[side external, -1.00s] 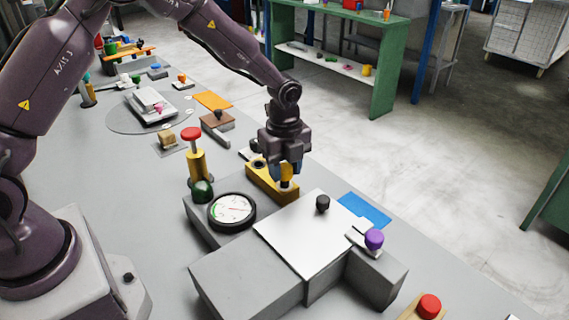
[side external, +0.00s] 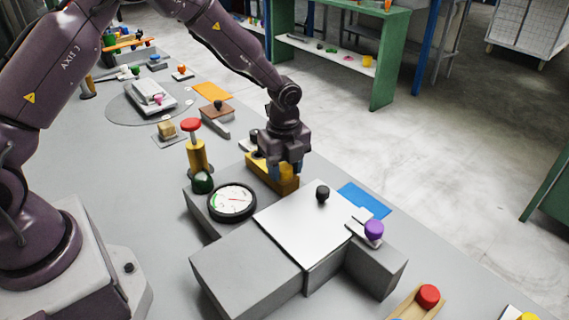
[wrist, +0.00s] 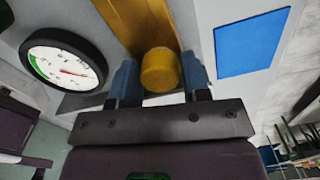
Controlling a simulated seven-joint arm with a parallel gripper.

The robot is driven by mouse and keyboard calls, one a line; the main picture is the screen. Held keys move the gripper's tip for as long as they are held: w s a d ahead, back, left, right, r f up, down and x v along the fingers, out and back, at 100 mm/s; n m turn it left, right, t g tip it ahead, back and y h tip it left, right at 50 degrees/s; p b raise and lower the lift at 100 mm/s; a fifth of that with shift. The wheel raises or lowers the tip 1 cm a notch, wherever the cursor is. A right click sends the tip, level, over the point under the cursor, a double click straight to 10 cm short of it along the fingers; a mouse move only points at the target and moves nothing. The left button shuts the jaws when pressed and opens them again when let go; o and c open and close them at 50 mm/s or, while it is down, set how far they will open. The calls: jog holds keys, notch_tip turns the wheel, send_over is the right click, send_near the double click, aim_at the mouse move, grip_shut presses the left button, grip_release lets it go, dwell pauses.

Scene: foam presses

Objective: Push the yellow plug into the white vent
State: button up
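The yellow plug (wrist: 161,72) shows in the wrist view between the two blue fingertips of my gripper (wrist: 160,76). The fingers lie close along both its sides with no clear gap, so my gripper looks shut on it. In the side view my gripper (side external: 287,170) points down at the near end of a long yellow block (side external: 262,170). There the fingers hide most of the plug, and I cannot tell its depth. I cannot make out the white vent with certainty.
A round gauge (side external: 232,203) sits left of the block. A white plate (side external: 298,235) with a black knob (side external: 322,192) is in front. A blue sheet (side external: 364,200) and a purple knob (side external: 374,230) lie to the right. A red-topped yellow post (side external: 195,150) stands at left.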

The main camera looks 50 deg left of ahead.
aim_at(284, 167)
jog(key=o, duration=0.4)
jog(key=shift+c, duration=0.2)
notch_tip(284, 167, up, 13)
dwell(0.4)
